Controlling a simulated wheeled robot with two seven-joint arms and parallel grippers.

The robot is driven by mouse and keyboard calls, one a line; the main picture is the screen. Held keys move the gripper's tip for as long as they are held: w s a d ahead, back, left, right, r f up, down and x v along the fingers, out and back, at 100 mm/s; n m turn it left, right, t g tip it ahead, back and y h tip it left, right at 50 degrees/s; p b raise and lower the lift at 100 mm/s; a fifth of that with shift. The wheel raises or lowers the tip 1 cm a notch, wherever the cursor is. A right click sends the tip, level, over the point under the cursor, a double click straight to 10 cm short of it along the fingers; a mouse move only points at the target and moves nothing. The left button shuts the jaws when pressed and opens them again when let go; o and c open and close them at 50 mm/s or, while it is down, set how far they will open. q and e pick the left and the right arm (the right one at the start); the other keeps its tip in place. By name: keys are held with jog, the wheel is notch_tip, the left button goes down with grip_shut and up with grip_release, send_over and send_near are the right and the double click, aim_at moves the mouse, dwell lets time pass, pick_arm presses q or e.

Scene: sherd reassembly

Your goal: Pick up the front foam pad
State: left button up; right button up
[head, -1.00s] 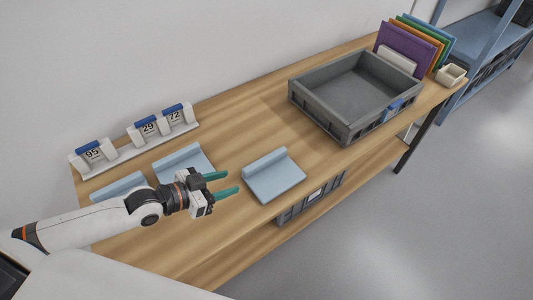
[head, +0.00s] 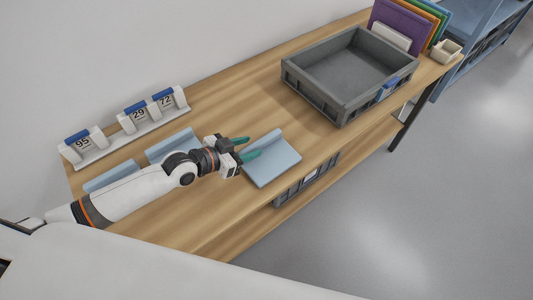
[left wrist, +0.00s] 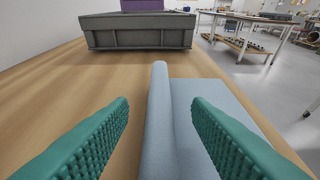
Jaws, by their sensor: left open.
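The front foam pad (head: 276,163) is light blue, with a raised rolled ridge along one side, and lies flat on the wooden table near its front edge. My left gripper (head: 246,148) has teal fingers and is open at the pad's left side. In the left wrist view the pad's ridge (left wrist: 158,125) stands between the two open, textured fingers (left wrist: 160,130), with no clear contact visible. The pad's flat part (left wrist: 200,105) extends right, partly behind the right finger. Two more light blue pads (head: 170,143) (head: 112,176) lie farther left, partly hidden by my arm. My right gripper is not in view.
A grey crate (head: 292,80) stands beyond the pad on the table (head: 225,105). White holders with numbered cards (head: 140,115) line the back left. Coloured panels (head: 398,25) and a small cream box (head: 446,52) stand at the far right. Bare table lies between pad and crate.

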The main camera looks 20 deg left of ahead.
pick_arm(q)
jog(key=x, duration=0.2)
jog(key=shift+w+d+f, duration=0.15)
jog(key=shift+w, duration=0.1)
grip_shut()
